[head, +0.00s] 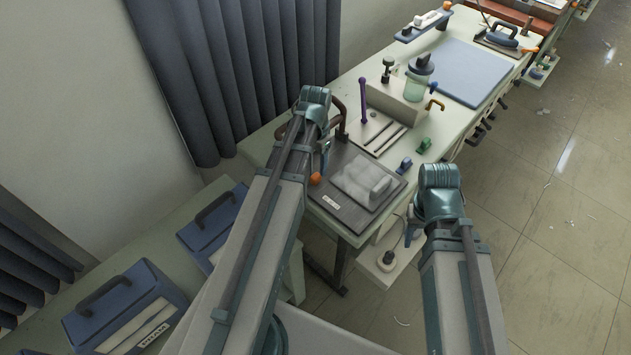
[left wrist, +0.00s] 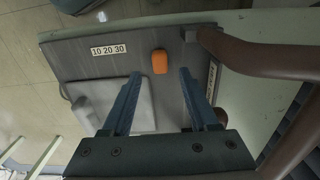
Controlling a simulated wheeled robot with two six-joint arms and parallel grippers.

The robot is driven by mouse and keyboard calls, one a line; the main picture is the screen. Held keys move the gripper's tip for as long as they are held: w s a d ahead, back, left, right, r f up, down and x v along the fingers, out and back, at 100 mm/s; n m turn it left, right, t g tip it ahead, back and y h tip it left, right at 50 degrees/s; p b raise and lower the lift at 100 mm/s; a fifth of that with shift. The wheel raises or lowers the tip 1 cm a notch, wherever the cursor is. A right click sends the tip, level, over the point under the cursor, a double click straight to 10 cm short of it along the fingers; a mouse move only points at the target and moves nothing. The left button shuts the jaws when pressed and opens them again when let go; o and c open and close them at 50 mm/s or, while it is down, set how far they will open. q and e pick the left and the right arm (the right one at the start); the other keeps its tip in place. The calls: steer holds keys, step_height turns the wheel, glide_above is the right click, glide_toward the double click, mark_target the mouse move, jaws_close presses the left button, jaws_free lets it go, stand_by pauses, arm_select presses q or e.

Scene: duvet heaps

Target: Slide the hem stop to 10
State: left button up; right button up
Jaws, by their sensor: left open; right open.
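The hem stop appears to be the small orange block (left wrist: 159,62) on the dark grey board (left wrist: 60,65). In the left wrist view it sits to the right of the "10 20 30" label (left wrist: 108,50), beyond the 30. In the head view the orange block (head: 315,179) is at the board's left side. My left gripper (left wrist: 158,80) is open above the board, its fingers on either side of the line to the block; I cannot tell the height gap. My right gripper (head: 412,228) is open and empty off the table's near right edge.
A brown curved handle (left wrist: 260,55) stands close beside the left gripper. A pale folded pad (head: 362,182) lies on the board. Blue cases (head: 125,305) are at the left.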

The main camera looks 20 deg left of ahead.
mark_target(316, 176)
arm_select(q)
step_height(316, 176, down, 5)
steer(key=b, duration=0.4)
steer(key=shift+f, duration=0.15)
steer(key=shift+c, duration=0.3)
jaws_close()
stand_by(0.9)
